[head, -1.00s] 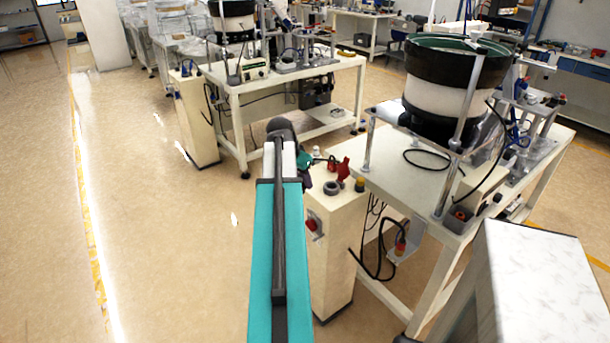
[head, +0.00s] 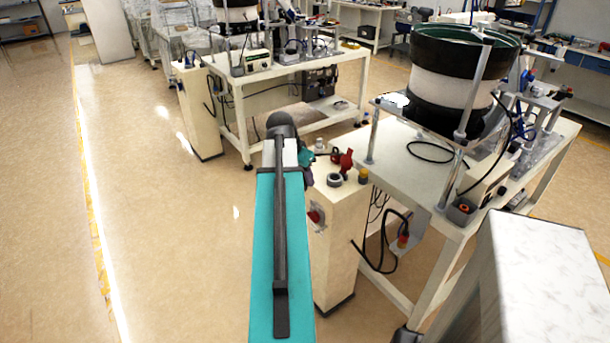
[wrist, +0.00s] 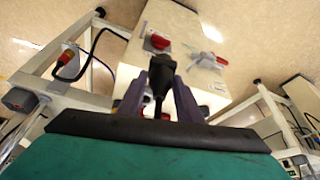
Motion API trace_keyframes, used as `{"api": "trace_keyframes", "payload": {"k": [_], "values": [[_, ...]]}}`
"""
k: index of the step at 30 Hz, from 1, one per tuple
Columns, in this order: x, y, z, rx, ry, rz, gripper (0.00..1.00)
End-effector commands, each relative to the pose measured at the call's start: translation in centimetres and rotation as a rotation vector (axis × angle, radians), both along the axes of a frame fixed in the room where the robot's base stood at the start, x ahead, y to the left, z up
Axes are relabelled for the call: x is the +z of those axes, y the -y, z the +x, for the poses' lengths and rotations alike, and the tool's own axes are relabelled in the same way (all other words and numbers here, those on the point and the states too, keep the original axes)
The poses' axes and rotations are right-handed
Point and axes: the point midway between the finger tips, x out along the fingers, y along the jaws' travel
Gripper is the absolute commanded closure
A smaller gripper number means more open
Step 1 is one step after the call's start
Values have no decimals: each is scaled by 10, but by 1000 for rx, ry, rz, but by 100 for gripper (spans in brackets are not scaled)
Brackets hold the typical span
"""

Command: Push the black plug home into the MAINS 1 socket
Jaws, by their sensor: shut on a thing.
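In the wrist view my gripper (wrist: 164,82) is shut on the black plug (wrist: 161,68), with one dark finger on each side. A black stem runs back from the plug towards the camera. The plug is over the cream cabinet (wrist: 188,25); I cannot tell whether it touches anything. In the head view my gripper (head: 307,160) is mostly hidden behind my arm, beside the top of the cream cabinet (head: 332,250), and the plug cannot be made out. I cannot pick out the MAINS 1 socket or read any label.
The cabinet carries a red handle (head: 345,164), a grey ring (head: 334,180) and a red switch (head: 315,217) on its side. A white table (head: 400,165) with a bowl feeder (head: 455,68) stands close on the right. A black cable (head: 370,262) hangs below. Floor is clear on the left.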

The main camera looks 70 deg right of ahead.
Motion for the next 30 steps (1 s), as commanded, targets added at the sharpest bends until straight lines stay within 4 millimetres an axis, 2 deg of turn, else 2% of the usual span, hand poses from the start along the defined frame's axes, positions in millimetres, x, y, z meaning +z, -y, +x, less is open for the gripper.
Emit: {"api": "trace_keyframes", "payload": {"k": [8, 13, 20, 30], "values": [[1, -2, 5, 12, 0, 0, 99], [4, -11, 28, 66, 1, 3, 99], [11, -40, 88, 215, 2, 11, 99], [25, -104, 185, 479, 1, 21, 99]]}}
